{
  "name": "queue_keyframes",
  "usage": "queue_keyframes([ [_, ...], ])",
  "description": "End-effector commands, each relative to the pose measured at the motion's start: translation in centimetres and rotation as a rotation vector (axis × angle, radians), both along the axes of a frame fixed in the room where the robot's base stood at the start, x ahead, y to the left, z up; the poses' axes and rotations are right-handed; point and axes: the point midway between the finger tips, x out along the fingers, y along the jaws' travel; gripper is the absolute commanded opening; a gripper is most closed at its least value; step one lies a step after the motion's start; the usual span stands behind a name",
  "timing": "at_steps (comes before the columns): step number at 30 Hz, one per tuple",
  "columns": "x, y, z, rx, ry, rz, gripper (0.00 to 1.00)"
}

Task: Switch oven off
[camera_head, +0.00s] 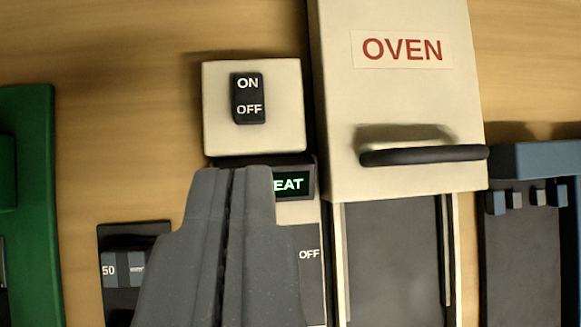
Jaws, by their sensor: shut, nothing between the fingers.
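The oven (395,100) is a cream box with a red "OVEN" label and a dark bar handle (425,154). To its left is a cream switch plate (222,130) with a black rocker switch (248,98) marked "ON" above and "OFF" below. I cannot tell which side is pressed. Below it a small display (294,184) shows green letters "EAT", its left part hidden by my gripper. My gripper (231,172) is shut and empty, its tips just below the switch plate in the picture. Another "OFF" mark (309,254) shows right of my gripper.
A dark panel with a dial marked "50" (123,270) is at lower left, partly behind my gripper. A green object (40,200) stands at the left edge. A blue-grey unit with small blocks (530,170) is at the right. The wooden surface above the switch plate is clear.

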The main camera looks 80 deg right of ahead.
Motion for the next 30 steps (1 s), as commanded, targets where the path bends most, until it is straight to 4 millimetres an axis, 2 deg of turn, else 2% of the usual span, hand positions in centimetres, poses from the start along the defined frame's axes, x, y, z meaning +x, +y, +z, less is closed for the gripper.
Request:
queue_keyframes([
  [8,0.7,-0.4,-1.7,0.003,0.009,-0.004,0.0],
  [24,4.6,-1.5,-7.1,0.003,0.009,-0.004,0.0],
  [30,5.4,-1.7,-9.4,0.005,0.013,-0.003,0.0],
])
